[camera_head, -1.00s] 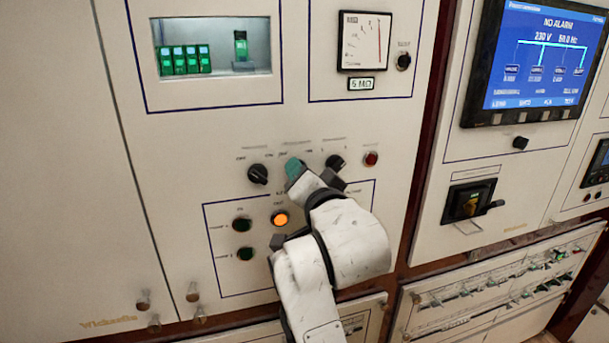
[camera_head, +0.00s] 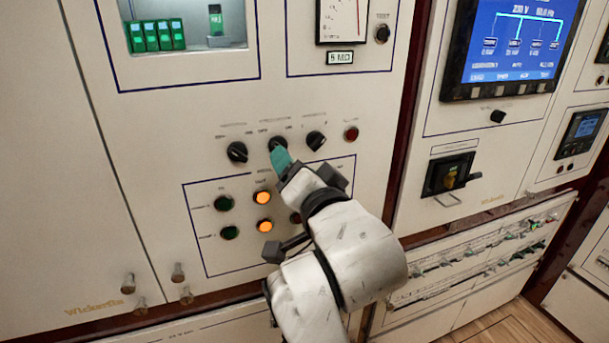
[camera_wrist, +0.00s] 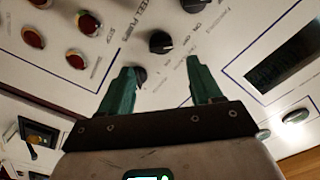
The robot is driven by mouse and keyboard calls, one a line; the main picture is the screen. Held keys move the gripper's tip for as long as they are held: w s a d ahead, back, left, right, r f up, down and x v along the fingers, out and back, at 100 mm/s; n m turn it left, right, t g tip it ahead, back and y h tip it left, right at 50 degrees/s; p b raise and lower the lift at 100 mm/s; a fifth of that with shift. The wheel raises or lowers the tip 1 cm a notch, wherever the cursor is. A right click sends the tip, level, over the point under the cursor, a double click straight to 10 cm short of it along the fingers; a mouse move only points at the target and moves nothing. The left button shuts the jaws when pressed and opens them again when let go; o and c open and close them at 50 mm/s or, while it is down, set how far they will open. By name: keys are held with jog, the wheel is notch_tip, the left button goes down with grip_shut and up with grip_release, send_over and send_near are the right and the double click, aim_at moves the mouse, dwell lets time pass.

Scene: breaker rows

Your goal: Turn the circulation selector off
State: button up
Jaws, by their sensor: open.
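Three black rotary selectors sit in a row on the cream panel in the head view: left (camera_head: 237,152), middle (camera_head: 277,144) and right (camera_head: 316,140). Their labels are too small to read, so I cannot tell which is the circulation selector. My gripper (camera_head: 281,158) has teal fingers, with tips at the lower edge of the middle selector. In the wrist view my gripper (camera_wrist: 164,82) is open and empty. Contact cannot be told.
Below the selectors is a framed group with green buttons (camera_head: 223,203) and orange lit lamps (camera_head: 262,198), partly behind my arm. A red button (camera_head: 351,133) is right of the selectors. A breaker window (camera_head: 188,34) is above. A handle switch (camera_head: 449,175) is on the right cabinet.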

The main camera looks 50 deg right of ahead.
jog(key=shift+p+v, duration=1.95)
jog(key=shift+p, duration=0.2)
jog(key=shift+r, duration=0.1)
notch_tip(320, 180, down, 22)
jog(key=s+a+n+g+y+b, duration=0.1)
jog(key=s+n+g+y+b, duration=0.2)
jog(key=n+g+y, duration=0.25)
jog(key=s+a+f+n+g+y, duration=0.1)
jog(key=s+a+f+n+g, duration=0.1)
jog(key=f, duration=0.4)
jog(key=s+a+f+n+g+y+b, duration=0.1)
jog(key=s+a+f+n+g+y, duration=0.1)
jog(key=s+f, duration=0.5)
jog(key=s+a+f+n+g+y+b, duration=0.1)
jog(key=s+a+f+n+g, duration=0.3)
jog(key=f, duration=0.3)
jog(key=shift+s+n, duration=0.6)
jog(key=shift+n, duration=0.15)
jog(key=shift+r+g, duration=0.1)
jog(key=shift+g, duration=0.15)
